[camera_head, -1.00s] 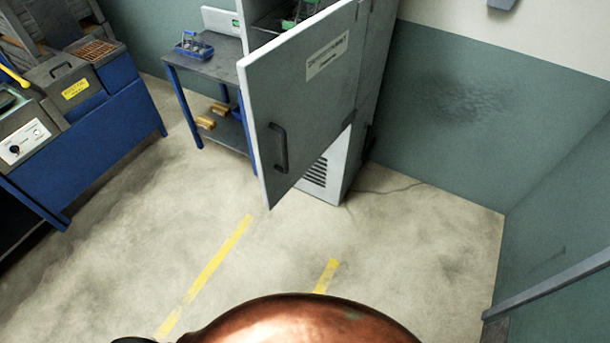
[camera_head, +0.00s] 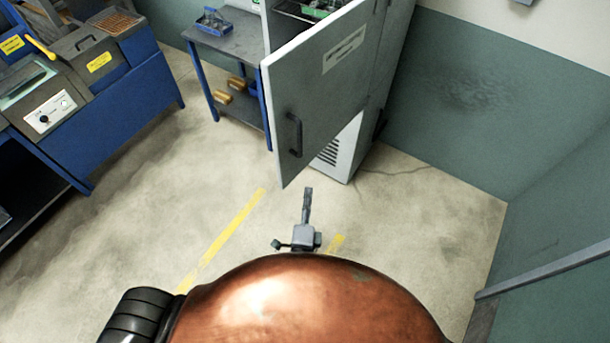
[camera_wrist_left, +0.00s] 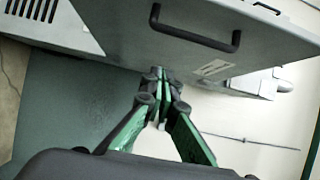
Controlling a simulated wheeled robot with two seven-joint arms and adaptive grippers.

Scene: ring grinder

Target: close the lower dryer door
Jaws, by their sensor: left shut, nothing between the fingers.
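The lower dryer door (camera_head: 322,88) is a grey panel with a dark bar handle (camera_head: 295,134) and a label, and it stands swung open from the grey dryer cabinet (camera_head: 388,60). My left gripper (camera_head: 308,190) is in front of and below the door's lower edge in the head view, shut and empty. In the left wrist view the shut fingertips (camera_wrist_left: 160,72) point towards the door (camera_wrist_left: 190,30), with the handle (camera_wrist_left: 195,32) just beyond them. I cannot tell whether the tips touch the door. My right gripper is not in view.
A dark side table with blue legs (camera_head: 238,42) stands left of the cabinet, with a blue tray (camera_head: 213,22) on top. A blue machine bench (camera_head: 115,100) stands at the left. The concrete floor with yellow lines (camera_head: 232,228) is clear before the door.

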